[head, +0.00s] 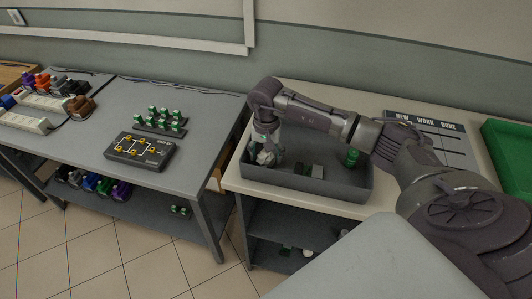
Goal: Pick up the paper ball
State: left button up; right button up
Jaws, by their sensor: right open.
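A small whitish crumpled paper ball (265,158) sits at the left end of the grey tray (305,189). My right gripper (264,151) reaches down into that end of the tray, with its open fingers at the ball. The fingers partly hide the ball, and I cannot tell whether they touch it. My left gripper is not in view.
The tray also holds a green cylinder (352,157) and a grey block (317,171). A lettered board (430,138) and a green bin (508,150) are to the right. A grey table (190,180) with a dark panel (139,151) stands left, across a gap.

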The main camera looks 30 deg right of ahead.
jog(key=shift+f, duration=0.5)
jog(key=c, duration=0.5)
jog(key=shift+r, duration=0.1)
